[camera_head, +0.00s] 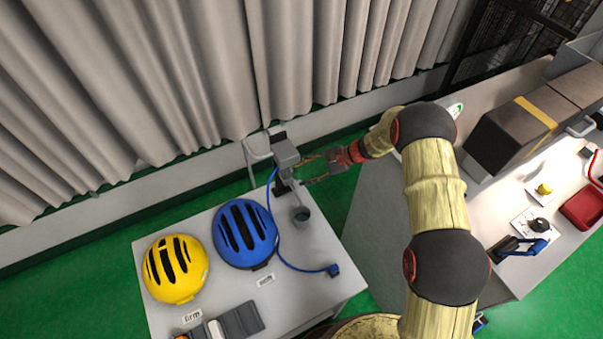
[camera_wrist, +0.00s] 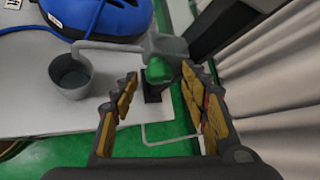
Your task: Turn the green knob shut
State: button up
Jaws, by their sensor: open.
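The green knob (camera_wrist: 157,70) sits on the grey tap body (camera_wrist: 165,45), near the table's edge. In the wrist view it shows beyond the space between my fingertips; I cannot tell whether they touch it. My gripper (camera_wrist: 158,76) is open, one finger on each side of that space. The tap's thin spout extends over a grey cup (camera_wrist: 70,77), which also shows in the head view (camera_head: 302,215).
A blue helmet (camera_head: 245,234) and a yellow helmet (camera_head: 175,269) lie on the white table (camera_head: 325,263). A blue cable (camera_head: 284,261) runs beside the cup. Grey curtains (camera_head: 180,80) hang behind. Another counter with dark boxes (camera_head: 510,137) stands at the right.

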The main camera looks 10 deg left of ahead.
jog(key=v, duration=0.6)
jog(key=shift+d+r, duration=0.15)
jog(key=shift+d, duration=0.05)
jog(key=s+d+f+n+g+h, duration=0.25)
jog(key=s+d, duration=0.25)
jog(key=s, duration=0.4)
jog(key=s+d+r+n+t+h+b, duration=0.3)
jog(key=s+d+r+t+h+b, duration=0.1)
jog(key=s+d+r+b, duration=0.3)
jog(key=s+d+r+n+t+h+b, duration=0.4)
jog(key=s+d+r+b, duration=0.3)
jog(key=s+d+r, duration=0.4)
jog(key=s+r+t, duration=0.1)
jog(key=s+r, duration=0.4)
jog(key=s, duration=0.2)
jog(key=shift+s+d+b, duration=0.3)
jog(key=shift+s+d, duration=0.1)
